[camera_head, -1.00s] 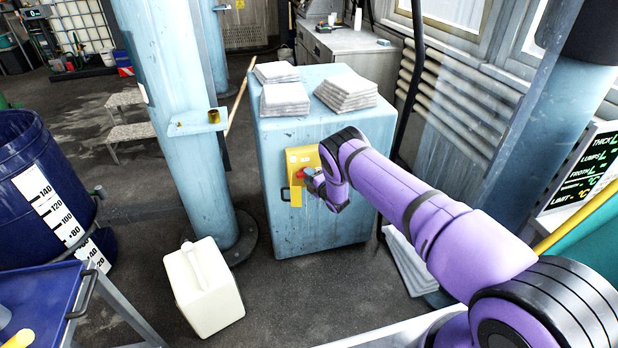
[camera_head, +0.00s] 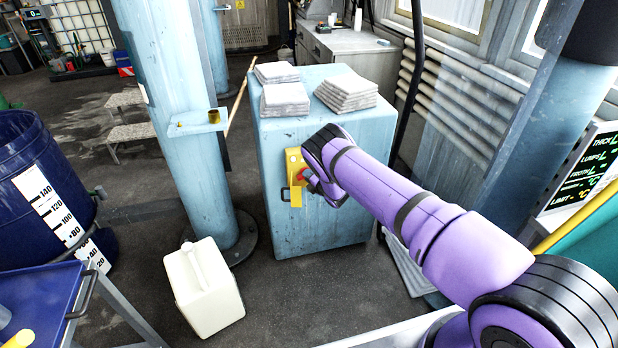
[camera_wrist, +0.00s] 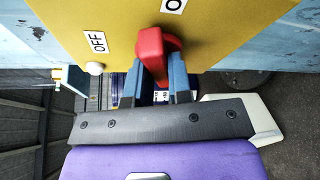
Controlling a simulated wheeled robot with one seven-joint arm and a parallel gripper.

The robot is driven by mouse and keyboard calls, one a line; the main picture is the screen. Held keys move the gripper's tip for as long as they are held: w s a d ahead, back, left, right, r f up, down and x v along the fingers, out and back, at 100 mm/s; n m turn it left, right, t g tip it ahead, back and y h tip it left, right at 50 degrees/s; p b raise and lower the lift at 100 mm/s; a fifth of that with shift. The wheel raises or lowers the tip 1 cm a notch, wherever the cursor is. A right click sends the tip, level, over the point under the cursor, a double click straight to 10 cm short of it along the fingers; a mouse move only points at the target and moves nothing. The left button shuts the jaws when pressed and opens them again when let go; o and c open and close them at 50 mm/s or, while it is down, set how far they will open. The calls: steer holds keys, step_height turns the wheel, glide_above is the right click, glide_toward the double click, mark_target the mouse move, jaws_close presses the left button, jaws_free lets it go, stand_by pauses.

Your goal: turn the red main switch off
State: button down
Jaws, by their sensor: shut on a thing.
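The red main switch (camera_wrist: 156,52) sits on a yellow plate (camera_wrist: 112,28) on the front of the blue cabinet. In the wrist view the plate carries an OFF label (camera_wrist: 97,42) at the left and a second label, partly cut off, at the top. The switch handle stands between the two blue fingers of my gripper (camera_wrist: 155,88), which is shut on it. In the head view the switch (camera_head: 303,174) shows as a small red spot, and my purple arm hides part of the plate. The handle's exact angle is hard to read there.
The blue cabinet (camera_head: 330,225) bears stacks of folded cloths (camera_head: 346,92). A blue column (camera_head: 175,130) stands to its left. A cream canister (camera_head: 204,290) stands on the floor in front. A blue barrel (camera_head: 40,190) and cart (camera_head: 40,305) are at left.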

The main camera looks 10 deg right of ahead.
steer(key=shift+a+r+n+g+h, duration=0.1)
steer(key=shift+n+g+h, duration=0.2)
steer(key=shift+n+h, duration=0.95)
steer(key=shift+a+r+n+g+h, duration=0.1)
steer(key=shift+n+g+h, duration=0.35)
steer(key=shift+n, duration=1.45)
steer(key=shift+a+n+g+h, duration=0.1)
steer(key=shift+n+g+h, duration=0.05)
steer(key=shift+n+h, duration=1.2)
steer(key=shift+n, duration=0.4)
steer(key=c, duration=1)
jaws_free()
steer(key=shift+c, duration=0.2)
steer(key=shift+s, duration=0.1)
steer(key=v, duration=1)
steer(key=shift+s+r, duration=0.2)
steer(key=shift+s, duration=0.05)
